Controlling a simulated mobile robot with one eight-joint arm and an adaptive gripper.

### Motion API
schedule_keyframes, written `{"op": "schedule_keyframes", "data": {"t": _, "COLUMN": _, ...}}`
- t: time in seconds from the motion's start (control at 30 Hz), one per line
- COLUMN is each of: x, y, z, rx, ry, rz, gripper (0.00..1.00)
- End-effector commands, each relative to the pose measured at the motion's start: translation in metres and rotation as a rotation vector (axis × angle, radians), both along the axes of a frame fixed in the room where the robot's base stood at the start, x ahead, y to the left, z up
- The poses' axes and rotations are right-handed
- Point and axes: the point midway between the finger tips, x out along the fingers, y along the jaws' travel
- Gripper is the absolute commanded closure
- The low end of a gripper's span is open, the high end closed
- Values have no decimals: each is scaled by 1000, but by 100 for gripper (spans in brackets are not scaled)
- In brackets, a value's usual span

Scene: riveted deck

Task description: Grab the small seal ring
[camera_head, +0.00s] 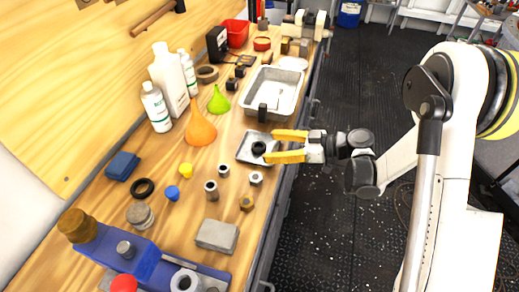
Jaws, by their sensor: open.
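A small black ring (258,148), which looks like the small seal ring, lies in a small shallow metal tray (246,158) near the bench's right edge. My gripper (270,146) reaches in from the right with its yellow fingers open and apart. The fingertips are over the tray, on the right side of the ring, and nothing is seen between them. I cannot tell how high they are above the tray. A larger black ring (143,188) lies on the wood at the left, and a brown ring (207,74) lies farther back.
A larger metal tray (249,104) with a dark block at its near rim stands behind. An orange funnel (200,126), a green funnel (218,100) and white bottles (169,78) stand to the left. Metal nuts and a grey block (217,235) lie nearer. A blue vise-like tool (130,255) is at the front.

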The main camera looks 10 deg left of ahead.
Motion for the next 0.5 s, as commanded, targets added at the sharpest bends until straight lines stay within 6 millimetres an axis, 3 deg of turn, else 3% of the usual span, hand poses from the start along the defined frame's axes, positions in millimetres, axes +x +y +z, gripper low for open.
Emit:
{"op": "schedule_keyframes", "data": {"t": 0.2, "x": 3, "y": 30, "z": -11, "rx": -1, "ry": 0, "rz": 2, "gripper": 33}}
{"op": "schedule_keyframes", "data": {"t": 0.47, "x": 4, "y": 33, "z": -10, "rx": -1, "ry": 0, "rz": 0, "gripper": 33}}
{"op": "schedule_keyframes", "data": {"t": 0.5, "x": 4, "y": 33, "z": -10, "rx": -1, "ry": 0, "rz": 0, "gripper": 41}}
